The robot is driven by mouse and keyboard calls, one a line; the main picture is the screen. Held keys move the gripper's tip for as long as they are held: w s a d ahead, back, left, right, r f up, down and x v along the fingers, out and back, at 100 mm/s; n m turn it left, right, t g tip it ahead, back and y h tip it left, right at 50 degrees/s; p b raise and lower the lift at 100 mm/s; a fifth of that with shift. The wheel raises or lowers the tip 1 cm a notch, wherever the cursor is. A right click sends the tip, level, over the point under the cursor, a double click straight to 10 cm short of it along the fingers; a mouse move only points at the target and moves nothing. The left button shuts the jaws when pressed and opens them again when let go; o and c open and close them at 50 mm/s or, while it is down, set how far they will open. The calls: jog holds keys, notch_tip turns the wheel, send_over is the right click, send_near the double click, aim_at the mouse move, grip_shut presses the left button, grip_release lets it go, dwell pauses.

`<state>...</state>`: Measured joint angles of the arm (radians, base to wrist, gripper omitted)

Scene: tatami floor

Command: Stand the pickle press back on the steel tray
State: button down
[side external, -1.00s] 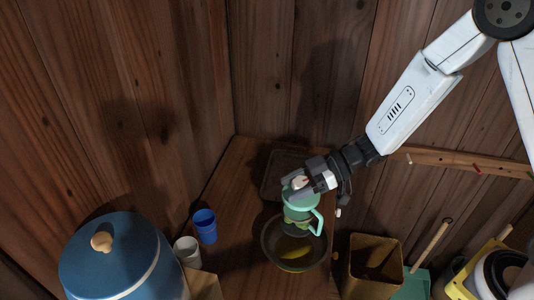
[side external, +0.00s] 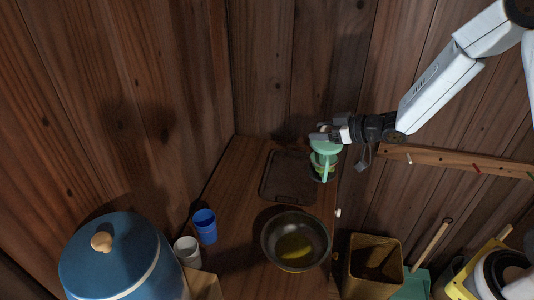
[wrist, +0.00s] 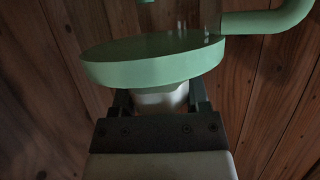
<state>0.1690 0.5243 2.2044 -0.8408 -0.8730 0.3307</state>
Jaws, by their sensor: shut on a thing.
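The pickle press (side external: 325,148) has a green lid with a side handle and a clear lower part with something greenish inside. It is roughly upright at the right side of the tray in the side view. My gripper (side external: 327,133) is shut on the top of the press. In the wrist view the green lid (wrist: 150,62) fills the upper middle, with my gripper (wrist: 160,102) closed on the pale knob beneath it. The steel tray (side external: 287,178) lies dark and flat at the back of the wooden surface, with nothing visible on it. I cannot tell how high the press hangs.
A dark round bowl (side external: 268,243) with a yellow piece inside stands in front of the tray. A blue cup (side external: 205,226) and a white cup (side external: 187,252) stand left, beside a large blue lidded pot (side external: 115,255). A brown bin (side external: 373,265) stands right. A peg rail (side external: 450,160) lines the wall.

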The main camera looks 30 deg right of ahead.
jog(key=shift+w+d+r+m+t, duration=0.1)
jog(key=shift+w+d+m+t, duration=0.05)
jog(key=shift+d, duration=0.25)
jog(key=shift+w+d+r+m+t, duration=0.1)
jog(key=shift+d+m+t, duration=0.05)
jog(key=shift+d, duration=0.2)
jog(key=shift+w, duration=0.1)
jog(key=w+f, duration=0.9)
jog(key=w, duration=0.4)
jog(key=shift+w+f, duration=0.15)
jog(key=shift+a+f, duration=0.1)
